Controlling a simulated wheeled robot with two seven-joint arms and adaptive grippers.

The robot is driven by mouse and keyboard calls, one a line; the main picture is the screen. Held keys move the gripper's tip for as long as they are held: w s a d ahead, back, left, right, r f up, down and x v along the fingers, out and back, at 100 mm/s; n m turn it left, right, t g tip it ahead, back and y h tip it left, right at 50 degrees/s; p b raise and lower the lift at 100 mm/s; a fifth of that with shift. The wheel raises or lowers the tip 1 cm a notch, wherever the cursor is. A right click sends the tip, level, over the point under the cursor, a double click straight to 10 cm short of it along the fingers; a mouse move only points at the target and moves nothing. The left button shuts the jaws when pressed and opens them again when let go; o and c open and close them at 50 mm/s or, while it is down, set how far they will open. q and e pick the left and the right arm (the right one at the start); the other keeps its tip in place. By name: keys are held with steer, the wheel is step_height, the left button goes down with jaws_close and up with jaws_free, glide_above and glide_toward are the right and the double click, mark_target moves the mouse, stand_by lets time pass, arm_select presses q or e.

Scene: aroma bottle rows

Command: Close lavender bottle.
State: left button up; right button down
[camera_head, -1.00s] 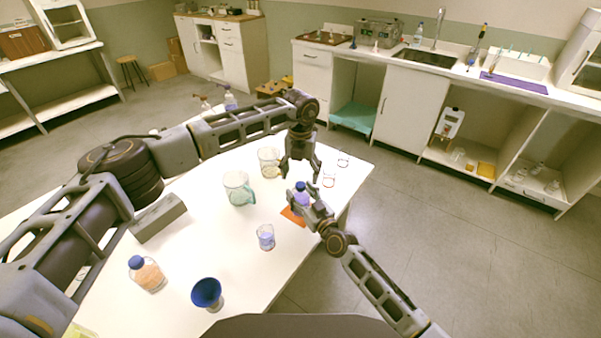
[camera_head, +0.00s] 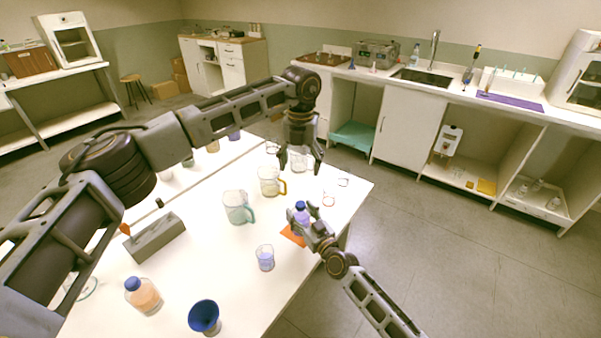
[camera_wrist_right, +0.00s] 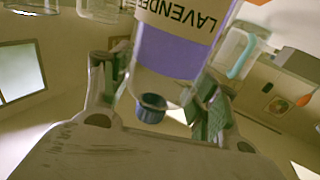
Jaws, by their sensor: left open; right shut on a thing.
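The lavender bottle (camera_head: 301,218) has purple contents and a blue cap (camera_head: 300,205). It stands upright at an orange mat (camera_head: 291,236) near the table's right edge. My right gripper (camera_head: 306,228) is shut around its side. In the right wrist view the bottle (camera_wrist_right: 180,50) is inverted, with its LAVENDER label readable and the blue cap (camera_wrist_right: 150,108) at its neck. The cap appears to sit on the bottle; how tight it is cannot be told. My left gripper (camera_head: 300,171) is open and empty, fingers down, above and behind the cap, apart from it.
A yellow-handled beaker (camera_head: 268,181), a teal-handled beaker (camera_head: 237,207) and a small beaker (camera_head: 265,258) stand to the left. A blue funnel (camera_head: 205,317), an orange-filled bottle (camera_head: 142,295) and a grey block (camera_head: 156,238) are nearer.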

stand_by(0.4)
steer(key=shift+c, duration=1.7)
jaws_free()
steer(key=shift+s+d, duration=0.1)
steer(key=shift+v, duration=5.85)
steer(key=shift+f, duration=0.1)
